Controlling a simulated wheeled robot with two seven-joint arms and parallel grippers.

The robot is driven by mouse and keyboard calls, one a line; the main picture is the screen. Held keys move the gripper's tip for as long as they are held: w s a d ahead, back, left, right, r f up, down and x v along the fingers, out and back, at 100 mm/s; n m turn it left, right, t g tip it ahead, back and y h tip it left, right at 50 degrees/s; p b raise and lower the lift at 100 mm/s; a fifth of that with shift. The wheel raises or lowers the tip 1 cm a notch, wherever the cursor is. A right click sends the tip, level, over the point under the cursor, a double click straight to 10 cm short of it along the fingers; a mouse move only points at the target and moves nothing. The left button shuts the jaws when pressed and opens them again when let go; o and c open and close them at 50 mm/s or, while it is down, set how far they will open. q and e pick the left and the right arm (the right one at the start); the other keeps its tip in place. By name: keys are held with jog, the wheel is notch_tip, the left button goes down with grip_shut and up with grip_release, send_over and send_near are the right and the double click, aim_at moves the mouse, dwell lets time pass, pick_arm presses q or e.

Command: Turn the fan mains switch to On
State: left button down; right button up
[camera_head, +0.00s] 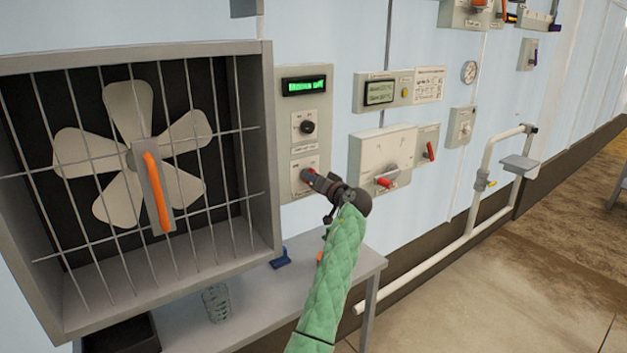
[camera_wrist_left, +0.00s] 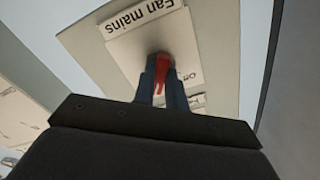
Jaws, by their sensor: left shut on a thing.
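The fan mains switch has a red handle (camera_wrist_left: 161,70) on a light plate (camera_wrist_left: 135,50) labelled "Fan mains" in the left wrist view. An "Off" mark shows beside the handle; I cannot read the other mark. In the head view the red handle (camera_head: 308,174) sits low on the grey panel right of the fan. My left gripper (camera_head: 313,178) is shut on the red handle, with a dark finger on each side of it in the wrist view (camera_wrist_left: 160,82). The fingers hide part of the handle and plate. My right gripper is not in view.
A caged fan (camera_head: 132,155) with an orange bar stands close on the left. Above the switch are a black knob (camera_head: 307,127) and a green display (camera_head: 304,86). Another box with a red handle (camera_head: 386,182) is just right. A grey table (camera_head: 250,305) lies below.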

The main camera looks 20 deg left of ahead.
pick_arm(q)
jog(key=shift+m, duration=1)
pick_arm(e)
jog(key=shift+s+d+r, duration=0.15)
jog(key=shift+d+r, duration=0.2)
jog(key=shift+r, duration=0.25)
pick_arm(q)
jog(key=shift+d, duration=0.1)
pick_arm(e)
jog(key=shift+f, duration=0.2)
pick_arm(q)
jog(key=c, duration=1.6)
grip_release()
jog(key=shift+o, duration=0.8)
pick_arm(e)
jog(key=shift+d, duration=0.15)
pick_arm(q)
jog(key=b+v, duration=0.1)
jog(key=v, duration=0.6)
jog(key=shift+s+d+b, duration=0.2)
jog(key=shift+d+b, duration=0.15)
jog(key=shift+b, duration=0.05)
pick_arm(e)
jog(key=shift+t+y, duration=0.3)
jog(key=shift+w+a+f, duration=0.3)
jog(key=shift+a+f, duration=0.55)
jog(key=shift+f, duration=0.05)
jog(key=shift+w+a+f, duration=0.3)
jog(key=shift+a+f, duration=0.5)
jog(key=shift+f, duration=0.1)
